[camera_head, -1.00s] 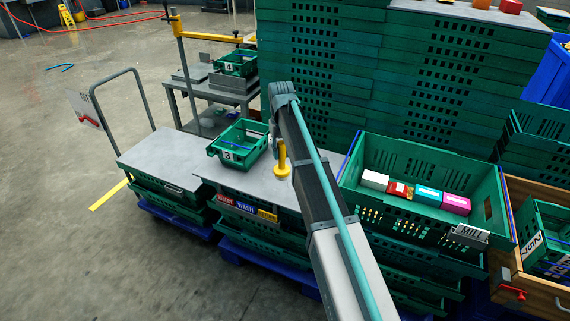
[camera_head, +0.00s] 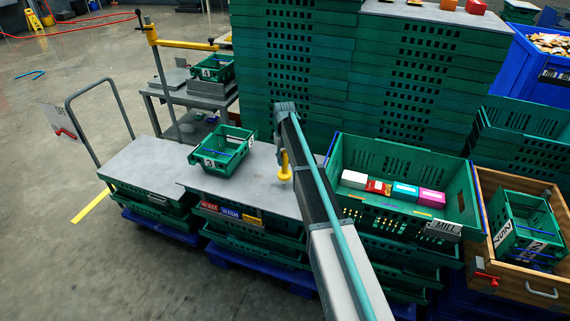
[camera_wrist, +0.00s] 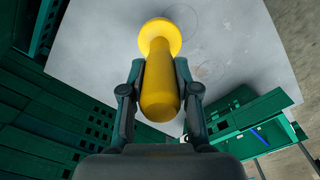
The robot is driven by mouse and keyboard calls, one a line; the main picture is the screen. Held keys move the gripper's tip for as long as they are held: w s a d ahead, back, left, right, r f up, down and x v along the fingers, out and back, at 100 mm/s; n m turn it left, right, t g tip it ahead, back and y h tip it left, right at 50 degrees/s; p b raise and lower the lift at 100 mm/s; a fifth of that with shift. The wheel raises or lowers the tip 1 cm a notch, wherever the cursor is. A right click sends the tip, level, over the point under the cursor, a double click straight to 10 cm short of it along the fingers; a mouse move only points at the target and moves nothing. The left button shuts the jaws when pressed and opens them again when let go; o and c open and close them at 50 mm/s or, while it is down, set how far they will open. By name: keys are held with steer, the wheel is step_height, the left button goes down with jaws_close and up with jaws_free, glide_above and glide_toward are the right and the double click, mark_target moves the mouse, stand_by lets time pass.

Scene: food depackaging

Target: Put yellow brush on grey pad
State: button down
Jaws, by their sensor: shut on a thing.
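The yellow brush (camera_head: 285,168) shows in the head view as an upright yellow shape with a wider lower end, over the grey flat top (camera_head: 250,193) of the middle stack. In the wrist view the yellow brush (camera_wrist: 160,88) lies between the two fingers of my gripper (camera_wrist: 160,70), which is shut on its handle. Its wide round end points away from the palm, towards the grey surface (camera_wrist: 235,45). I cannot tell whether it touches that surface. In the head view my arm hides most of the gripper.
A small green crate (camera_head: 222,165) marked 3 stands on the same grey top, left of the brush. A large green crate (camera_head: 400,210) with several coloured boxes stands to the right. Tall stacked green crates (camera_head: 300,70) rise behind. A second grey top (camera_head: 145,163) at left is clear.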

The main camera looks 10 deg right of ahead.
mark_target(285, 165)
steer(key=shift+w+d+f, duration=0.2)
steer(key=shift+f, duration=0.15)
steer(key=shift+f+p, duration=0.85)
steer(key=shift+f, duration=0.6)
steer(key=shift+f, duration=0.1)
steer(key=c, duration=0.9)
jaws_free()
steer(key=shift+o, duration=0.2)
step_height(285, 165, up, 12)
steer(key=b, duration=0.3)
steer(key=shift+b, duration=0.4)
steer(key=shift+s, duration=0.1)
